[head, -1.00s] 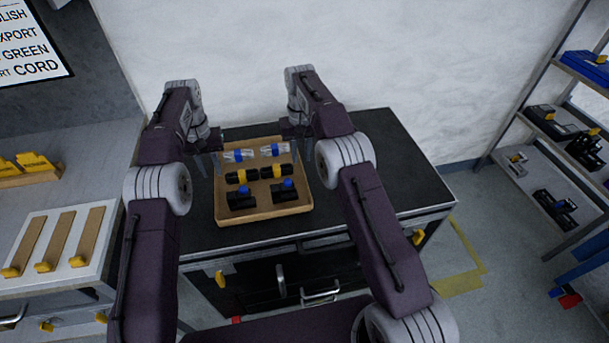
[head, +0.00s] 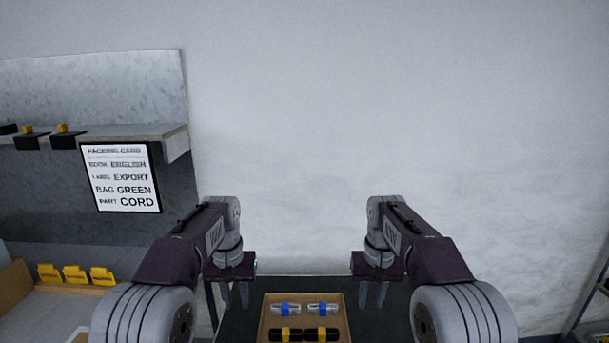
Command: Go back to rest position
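My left gripper (head: 235,294) hangs with its fingers pointing down, to the left of the tray. My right gripper (head: 372,294) hangs likewise to the right of the tray. Each shows two fingers with a gap between them and nothing held. The brown tray (head: 348,323) rests on the dark-topped cabinet (head: 384,322) between them. In it lie two clear items with blue bands (head: 285,309) at the back and two black items with yellow bands (head: 285,334) in front. The front of the tray is cut off by the bottom edge.
A packing card (head: 121,177) hangs at the left below a grey shelf (head: 110,131) with black and yellow items on it. Several yellow pieces (head: 74,274) stand on the left bench. A rack (head: 590,290) is at the right edge. The pale wall behind is bare.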

